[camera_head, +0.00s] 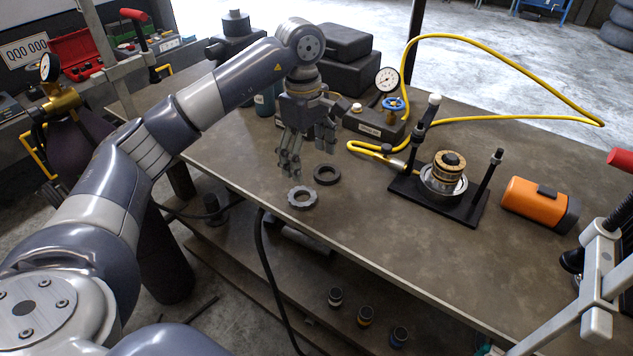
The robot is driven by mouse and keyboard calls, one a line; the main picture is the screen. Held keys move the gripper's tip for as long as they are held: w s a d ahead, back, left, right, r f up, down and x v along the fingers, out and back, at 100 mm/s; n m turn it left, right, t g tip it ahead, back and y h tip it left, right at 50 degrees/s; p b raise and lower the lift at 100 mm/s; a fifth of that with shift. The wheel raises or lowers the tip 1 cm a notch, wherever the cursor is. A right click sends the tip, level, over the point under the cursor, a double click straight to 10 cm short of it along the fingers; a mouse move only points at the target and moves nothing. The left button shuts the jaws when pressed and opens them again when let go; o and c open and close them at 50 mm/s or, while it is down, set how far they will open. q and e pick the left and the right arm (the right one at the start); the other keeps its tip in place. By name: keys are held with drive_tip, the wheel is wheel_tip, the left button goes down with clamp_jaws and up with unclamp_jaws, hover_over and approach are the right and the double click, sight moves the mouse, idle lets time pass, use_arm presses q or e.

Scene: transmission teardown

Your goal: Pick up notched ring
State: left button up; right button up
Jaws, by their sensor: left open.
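The notched ring (302,197) is a light grey ring with notches around its rim. It lies flat on the brown workbench near the front edge. A darker, plain ring (327,174) lies just behind it and to the right. My left gripper (306,160) points down above the bench, a little behind and above the two rings. Its fingers are apart and hold nothing. My right gripper is out of the picture.
A black press stand (437,199) with a gear part in a metal bowl stands to the right. A gauge box (375,122) with a yellow hose sits behind. An orange cylinder (540,204) lies farther right. Black cases (330,60) stand at the back. The bench between rings and stand is clear.

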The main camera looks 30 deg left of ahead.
use_arm(q)
drive_tip(key=a, duration=0.1)
drive_tip(key=p, duration=0.1)
hover_over(302, 200)
drive_tip(key=shift+y, duration=0.3)
wheel_tip(302, 200, down, 4)
drive_tip(key=shift+w+f, duration=0.1)
drive_tip(key=shift+w, duration=0.05)
drive_tip(key=shift+w+f, duration=0.1)
drive_tip(key=shift+f, duration=0.1)
drive_tip(key=f+p, duration=0.2)
drive_tip(key=f, duration=0.1)
drive_tip(key=f+p, duration=0.1)
drive_tip(key=shift+s+f, duration=0.3)
drive_tip(key=shift+s, duration=0.05)
drive_tip(key=shift+w+f, duration=0.1)
drive_tip(key=shift+f, duration=0.2)
drive_tip(key=shift+d, duration=0.1)
drive_tip(key=shift+c, duration=1.1)
drive_tip(key=c, duration=0.9)
drive_tip(key=shift+c, duration=1.1)
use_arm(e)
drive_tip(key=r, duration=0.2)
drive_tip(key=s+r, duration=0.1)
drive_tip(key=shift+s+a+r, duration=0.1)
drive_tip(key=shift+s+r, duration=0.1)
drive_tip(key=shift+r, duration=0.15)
